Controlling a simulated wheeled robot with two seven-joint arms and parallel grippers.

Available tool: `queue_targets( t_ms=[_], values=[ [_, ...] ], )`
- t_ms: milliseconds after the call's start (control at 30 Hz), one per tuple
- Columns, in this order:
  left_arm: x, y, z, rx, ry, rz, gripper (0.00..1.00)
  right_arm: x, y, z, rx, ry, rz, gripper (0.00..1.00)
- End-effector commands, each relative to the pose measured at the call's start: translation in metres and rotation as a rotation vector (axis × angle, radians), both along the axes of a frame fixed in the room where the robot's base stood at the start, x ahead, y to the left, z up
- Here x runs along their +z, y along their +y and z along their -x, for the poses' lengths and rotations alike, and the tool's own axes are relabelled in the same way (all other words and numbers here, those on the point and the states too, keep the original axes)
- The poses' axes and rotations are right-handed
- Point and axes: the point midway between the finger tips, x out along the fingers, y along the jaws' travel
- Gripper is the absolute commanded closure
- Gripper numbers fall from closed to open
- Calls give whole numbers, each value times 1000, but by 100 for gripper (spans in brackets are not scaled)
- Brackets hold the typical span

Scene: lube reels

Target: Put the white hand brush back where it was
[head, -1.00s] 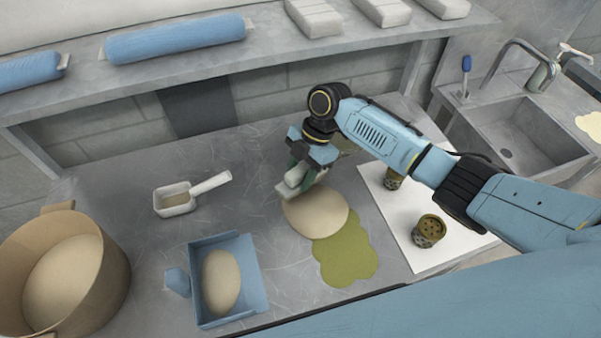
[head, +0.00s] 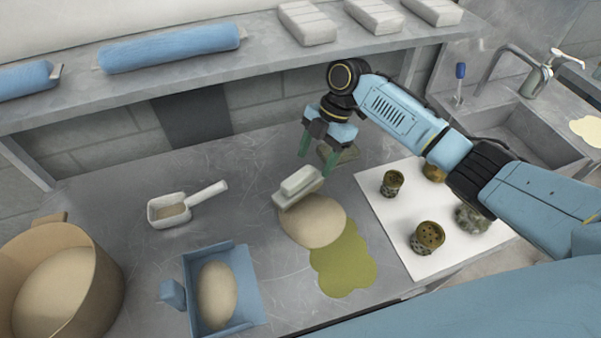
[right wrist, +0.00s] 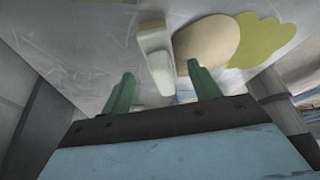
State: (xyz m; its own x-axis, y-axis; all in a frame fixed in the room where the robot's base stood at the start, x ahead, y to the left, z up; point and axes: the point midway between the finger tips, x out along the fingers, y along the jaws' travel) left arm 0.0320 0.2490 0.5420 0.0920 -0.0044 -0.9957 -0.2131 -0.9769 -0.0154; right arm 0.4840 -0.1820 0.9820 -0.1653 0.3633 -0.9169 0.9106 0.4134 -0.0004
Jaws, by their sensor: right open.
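The white hand brush (head: 298,184) lies on the steel counter at the back left edge of a beige pile (head: 313,222). I cannot tell whether it rests partly on the pile. My right gripper (head: 314,152) is open and empty, above and behind the brush, with its green fingers apart from it. In the right wrist view the brush (right wrist: 155,52) lies beyond and between the spread fingers (right wrist: 162,88), with the pile (right wrist: 207,40) to its right. My left gripper is not in view.
An olive puddle (head: 343,265) spreads in front of the pile. A white mat (head: 405,245) with several speckled parts lies to the right. A white scoop (head: 168,211), blue dustpan (head: 250,285) and tan tub (head: 105,290) stand left.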

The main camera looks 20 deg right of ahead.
Motion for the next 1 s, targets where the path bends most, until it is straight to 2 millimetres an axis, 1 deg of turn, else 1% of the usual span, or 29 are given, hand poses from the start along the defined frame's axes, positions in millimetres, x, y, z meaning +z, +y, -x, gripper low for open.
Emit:
queue_targets(
  t_ms=[33, 200, 300, 400, 567, 900, 1000],
  values=[
    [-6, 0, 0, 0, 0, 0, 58, -2, -12, -6, -5, -1, 2, 39],
    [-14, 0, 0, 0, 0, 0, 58, -1, -45, -21, -4, -1, -1, 39],
    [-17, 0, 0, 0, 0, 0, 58, -1, -58, -27, -2, -1, -1, 39],
    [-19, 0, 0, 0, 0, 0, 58, -1, -67, -31, 0, -1, 0, 39],
    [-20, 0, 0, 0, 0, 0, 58, 0, -73, -33, 0, -2, -2, 39],
    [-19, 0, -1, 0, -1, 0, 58, 0, -72, -33, 1, -1, -1, 39],
    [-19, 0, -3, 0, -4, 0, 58, 0, -72, -33, 1, -1, -1, 39]
  ],
)
